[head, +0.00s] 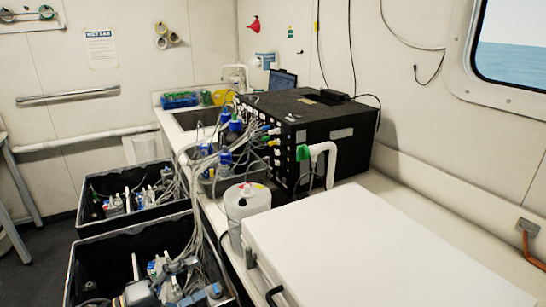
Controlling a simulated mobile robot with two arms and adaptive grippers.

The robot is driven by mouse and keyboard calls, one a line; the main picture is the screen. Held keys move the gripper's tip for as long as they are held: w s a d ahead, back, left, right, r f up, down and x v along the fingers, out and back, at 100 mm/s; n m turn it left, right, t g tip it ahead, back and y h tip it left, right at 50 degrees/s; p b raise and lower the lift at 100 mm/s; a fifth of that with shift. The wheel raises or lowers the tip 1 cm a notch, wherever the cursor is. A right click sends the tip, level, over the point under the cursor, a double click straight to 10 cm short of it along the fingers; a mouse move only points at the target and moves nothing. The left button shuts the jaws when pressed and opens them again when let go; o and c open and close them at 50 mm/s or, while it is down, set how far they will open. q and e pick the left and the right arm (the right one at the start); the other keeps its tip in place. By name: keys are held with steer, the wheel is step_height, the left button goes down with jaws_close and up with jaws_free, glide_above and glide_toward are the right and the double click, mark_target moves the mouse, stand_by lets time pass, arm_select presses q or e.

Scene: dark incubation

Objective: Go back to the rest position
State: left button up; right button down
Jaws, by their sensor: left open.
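My left gripper (190,281) shows low at the left of the head view, over the near black crate (88,243). Its jaws are open, and I see nothing held between them. Its grey parts are hard to separate from the tubing and fittings in the crate behind, so I cannot tell whether it touches them. My right gripper is not in view.
A second black crate (85,183) stands farther back. A black box with many tubes (335,115) sits on the counter, beside a white cylinder (236,205) and a large white lid (370,250). A sink (195,118) lies behind.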

arm_select(q)
steer(key=s+f+n+t+y, duration=0.1)
steer(key=s+f+n+y, duration=0.1)
steer(key=f+n+y, duration=0.55)
steer(key=s+f+n+t+y, duration=0.15)
steer(key=n+y, duration=0.35)
steer(key=n, duration=0.6)
steer(key=s+f+n+g+y, duration=0.1)
steer(key=s+f+n+g, duration=0.35)
steer(key=s, duration=0.65)
steer(key=s+f+n+g+y, duration=0.1)
steer(key=s+f+n+g, duration=0.25)
steer(key=s+g, duration=0.45)
steer(key=s+f+t, duration=0.1)
steer(key=s+f, duration=0.1)
steer(key=f, duration=1.2)
steer(key=s+f, duration=0.2)
steer(key=f, duration=1.1)
steer(key=s+a+f+m+g, duration=0.1)
steer(key=s+a+f, duration=0.1)
steer(key=s+f, duration=1.3)
steer(key=shift+s+a+f, duration=0.25)
steer(key=shift+s+f, duration=0.1)
steer(key=shift+s, duration=0.25)
